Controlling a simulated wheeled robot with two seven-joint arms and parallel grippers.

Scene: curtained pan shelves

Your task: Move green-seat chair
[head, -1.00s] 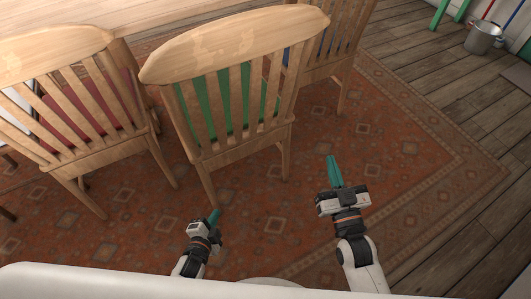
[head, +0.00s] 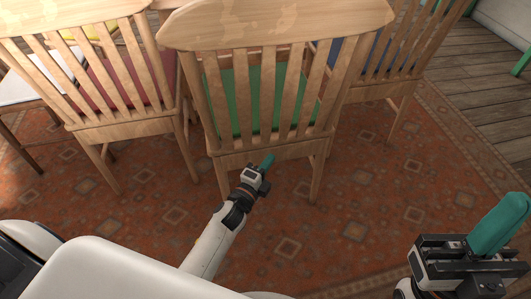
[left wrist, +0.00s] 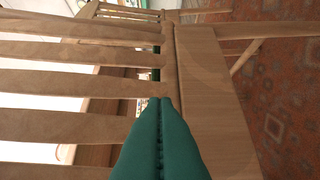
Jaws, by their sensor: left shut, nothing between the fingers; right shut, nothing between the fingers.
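The green-seat chair (head: 272,72) stands in the middle of the head view with its slatted wooden back towards me. Its green seat (head: 245,100) shows between the slats. My left gripper (head: 269,161) is shut and empty, just in front of the lower rail of that chair's back; I cannot tell whether it touches. In the left wrist view its teal fingers (left wrist: 160,135) are pressed together, with the chair's wooden slats (left wrist: 70,88) and a broad rail (left wrist: 207,95) close beyond. My right gripper (head: 500,222) is shut and empty, raised at the lower right, away from the chair.
A red-seat chair (head: 100,75) stands close on the left and a blue-seat chair (head: 385,60) close on the right. All stand on a patterned red rug (head: 350,225). Wooden floor (head: 490,110) lies clear at the right.

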